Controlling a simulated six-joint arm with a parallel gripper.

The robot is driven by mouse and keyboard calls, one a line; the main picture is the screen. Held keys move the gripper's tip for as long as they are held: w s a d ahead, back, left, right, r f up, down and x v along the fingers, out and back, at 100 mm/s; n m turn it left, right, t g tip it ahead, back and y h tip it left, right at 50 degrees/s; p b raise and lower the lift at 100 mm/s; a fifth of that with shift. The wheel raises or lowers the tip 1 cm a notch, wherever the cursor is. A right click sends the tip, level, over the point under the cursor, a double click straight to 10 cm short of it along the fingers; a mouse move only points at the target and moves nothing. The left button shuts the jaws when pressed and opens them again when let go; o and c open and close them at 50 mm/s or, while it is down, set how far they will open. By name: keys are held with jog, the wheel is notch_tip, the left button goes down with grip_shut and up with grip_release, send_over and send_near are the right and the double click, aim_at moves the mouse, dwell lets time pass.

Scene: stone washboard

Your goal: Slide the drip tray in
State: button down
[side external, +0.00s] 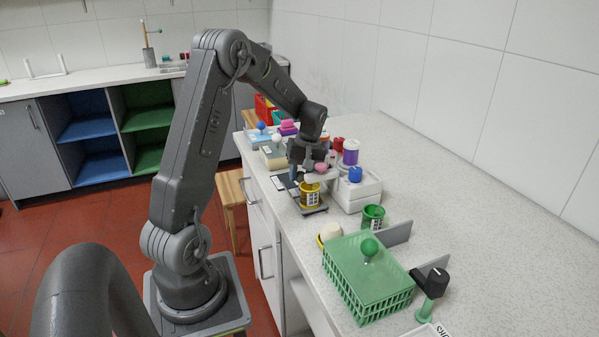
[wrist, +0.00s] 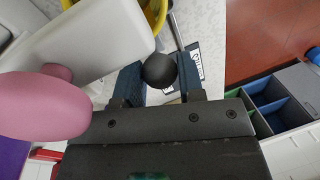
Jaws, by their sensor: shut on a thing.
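My gripper (wrist: 158,78) is shut on a black ball knob (wrist: 160,69), which sits between its two blue fingers. In the side view my gripper (side external: 295,175) is low over the counter, left of a white block (side external: 358,192). The knob cannot be made out there. A dark, thin, flat piece (side external: 321,211) under a yellow container (side external: 309,196) seems to be the drip tray. The yellow container also shows at the top of the wrist view (wrist: 158,12). How the knob joins the tray is hidden.
The white block with a pink ball (wrist: 45,103) is close beside my gripper. A green cup (side external: 373,217), a green crate (side external: 368,280) and a grey upright plate (side external: 397,234) stand nearer the camera. Bottles and other items crowd the back. Counter along the wall is clear.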

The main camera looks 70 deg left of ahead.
jog(key=c, duration=1.1)
grip_release()
jog(key=shift+d, duration=0.3)
jog(key=shift+c, duration=0.2)
jog(key=o, duration=0.4)
jog(key=shift+a, duration=0.1)
jog(key=shift+r, duration=0.1)
jog(key=w+r, duration=0.1)
jog(key=r, duration=0.8)
jog(key=w+r, duration=0.1)
jog(key=r, duration=0.3)
jog(key=shift+w+d+r, duration=0.2)
jog(key=shift+w+d, duration=0.05)
jog(key=shift+w, duration=0.1)
